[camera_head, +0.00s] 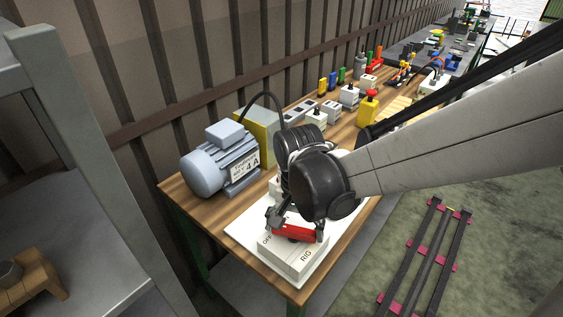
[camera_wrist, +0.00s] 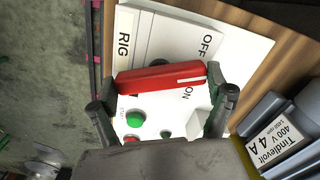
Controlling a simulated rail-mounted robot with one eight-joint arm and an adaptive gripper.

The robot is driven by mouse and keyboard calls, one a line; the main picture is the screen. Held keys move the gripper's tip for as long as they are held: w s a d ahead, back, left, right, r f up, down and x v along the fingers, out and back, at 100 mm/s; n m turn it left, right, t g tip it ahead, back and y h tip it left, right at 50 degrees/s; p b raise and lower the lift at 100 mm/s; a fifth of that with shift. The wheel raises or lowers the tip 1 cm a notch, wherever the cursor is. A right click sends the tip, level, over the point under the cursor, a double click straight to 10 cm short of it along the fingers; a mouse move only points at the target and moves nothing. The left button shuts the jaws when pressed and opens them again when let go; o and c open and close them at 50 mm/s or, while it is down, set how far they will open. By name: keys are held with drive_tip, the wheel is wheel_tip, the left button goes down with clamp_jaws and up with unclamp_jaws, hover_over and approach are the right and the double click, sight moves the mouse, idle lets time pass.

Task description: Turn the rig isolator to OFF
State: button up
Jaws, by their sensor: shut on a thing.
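The rig isolator is a white box (camera_head: 291,258) with the words RIG and OFF, standing on a white board at the table's near end. Its red handle (camera_head: 292,232) lies between the fingers of my gripper (camera_head: 297,227). In the wrist view the red handle (camera_wrist: 160,79) lies across the box, with a finger at each end. Its white mark is at the right end, close to the word ON, with OFF further up. My gripper (camera_wrist: 162,88) is shut on the handle. My wrist hides part of the box in the head view.
A grey-blue motor (camera_head: 220,160) labelled 4 A stands to the left on the wooden table, beside a yellow box (camera_head: 262,137). In the wrist view, a green button (camera_wrist: 135,119) lies below the handle. Several switches and a red-topped yellow stop button (camera_head: 368,106) stand further back.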

sight(295, 229)
drive_tip(key=n+b, duration=0.1)
drive_tip(key=n, duration=0.5)
drive_tip(key=shift+n+b, duration=0.3)
drive_tip(key=shift+b, duration=0.05)
drive_tip(key=n+b, duration=0.1)
drive_tip(key=n, duration=0.5)
drive_tip(key=shift+n, duration=0.3)
drive_tip(key=o, duration=1)
drive_tip(key=shift+o, duration=0.2)
wheel_tip(295, 229, up, 12)
